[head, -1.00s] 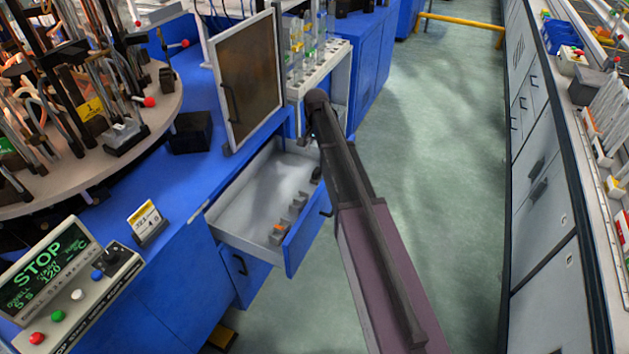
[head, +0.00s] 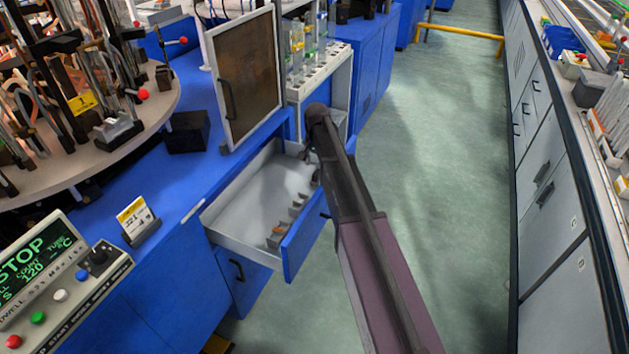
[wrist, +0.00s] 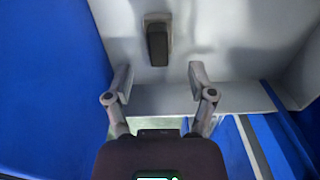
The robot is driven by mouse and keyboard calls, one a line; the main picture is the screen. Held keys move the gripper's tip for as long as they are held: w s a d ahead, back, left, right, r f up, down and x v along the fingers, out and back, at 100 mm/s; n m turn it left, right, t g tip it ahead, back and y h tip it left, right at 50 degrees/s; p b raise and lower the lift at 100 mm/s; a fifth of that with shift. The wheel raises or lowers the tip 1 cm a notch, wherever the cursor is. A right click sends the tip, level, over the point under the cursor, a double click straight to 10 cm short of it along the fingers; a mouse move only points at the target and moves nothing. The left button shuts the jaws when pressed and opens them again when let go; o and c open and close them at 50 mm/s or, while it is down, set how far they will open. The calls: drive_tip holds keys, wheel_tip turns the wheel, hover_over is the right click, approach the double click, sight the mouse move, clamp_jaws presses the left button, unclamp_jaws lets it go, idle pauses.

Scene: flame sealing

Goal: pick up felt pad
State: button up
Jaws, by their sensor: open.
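A dark, rounded-edged block (wrist: 157,45), which may be the felt pad, sits in a small grey holder on the pale drawer floor in the wrist view. My gripper (wrist: 161,82) is open with nothing between its fingers. The block lies ahead of the fingertips, roughly centred between them and apart from them. In the head view my arm reaches over the right side of the open drawer (head: 232,240). The gripper there is mostly hidden by the arm, and I cannot pick out the dark block.
The drawer walls stand close around the gripper. A framed brown door panel (head: 245,80) and a rack of tubes (head: 318,75) are behind the drawer. The green floor (head: 430,150) is clear.

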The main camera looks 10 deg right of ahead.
sight(317, 172)
drive_tip(key=shift+f, duration=0.1)
drive_tip(key=shift+w+d+f+b, duration=0.1)
drive_tip(key=shift+d+f+b, duration=0.05)
drive_tip(key=shift+f+b, duration=2.45)
drive_tip(key=shift+r, duration=0.1)
clamp_jaws()
